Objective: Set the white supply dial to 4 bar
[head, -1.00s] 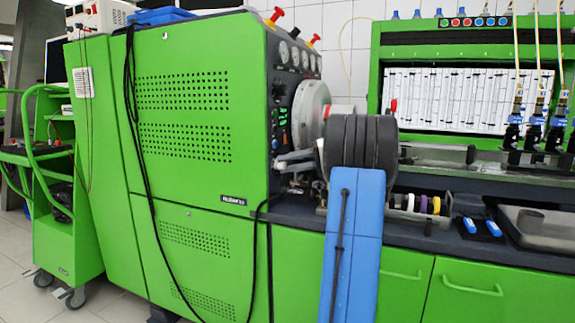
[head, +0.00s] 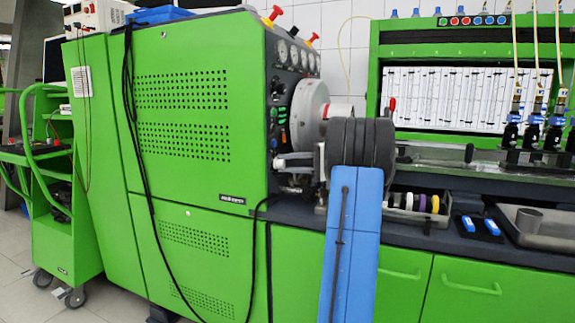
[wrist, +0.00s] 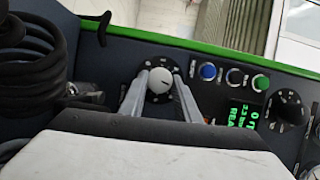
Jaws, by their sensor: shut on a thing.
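In the wrist view, the white supply dial (wrist: 159,80) sits on the dark control panel, with small marks around it. My gripper (wrist: 160,87) has one grey finger on each side of the dial and is shut on it. The dial's exact setting is too small to read. A green-lit display (wrist: 243,116) to the right shows a few lines of text; its second line seems to read about 2.2 or 2.3, but it is partly cut off. In the head view, my gripper (head: 292,161) reaches the panel's lower part; the dial is hidden there.
Blue, black and green buttons (wrist: 234,77) and a black dial (wrist: 286,108) lie right of the white dial. A bundle of black cable (wrist: 40,70) hangs close on the left. In the head view, a large silver disc (head: 309,112) stands just above my wrist.

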